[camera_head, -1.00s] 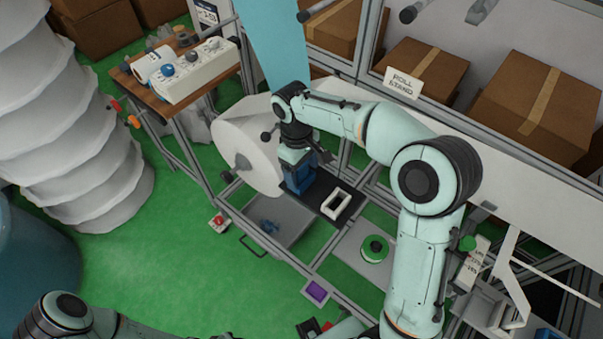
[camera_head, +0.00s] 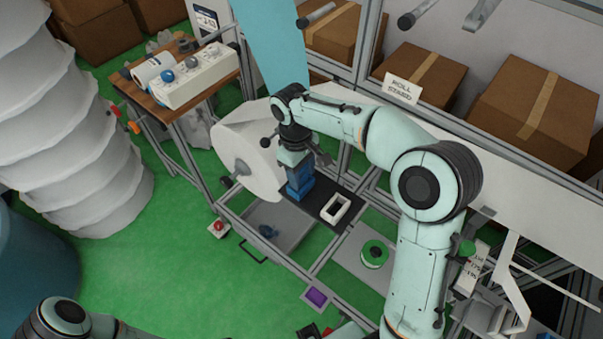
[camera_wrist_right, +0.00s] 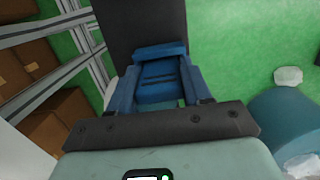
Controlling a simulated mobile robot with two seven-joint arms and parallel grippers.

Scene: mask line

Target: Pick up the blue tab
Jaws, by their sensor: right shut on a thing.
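The blue tab (camera_wrist_right: 157,82) is a blue block with dark lines across it. In the right wrist view it sits between the two blue fingers of my right gripper (camera_wrist_right: 158,92), which is shut on it. In the head view the right gripper (camera_head: 299,188) points down at the far end of a dark mat (camera_head: 318,210); the tab is hard to tell from the blue fingers there. I cannot tell whether the tab still touches the mat. My left arm shows at the lower left of the head view, its gripper out of frame.
A white rectangular frame (camera_head: 336,208) lies on the mat close to the right gripper. A large white roll (camera_head: 245,160) is just left. A green-rimmed spool (camera_head: 375,253) sits to the right.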

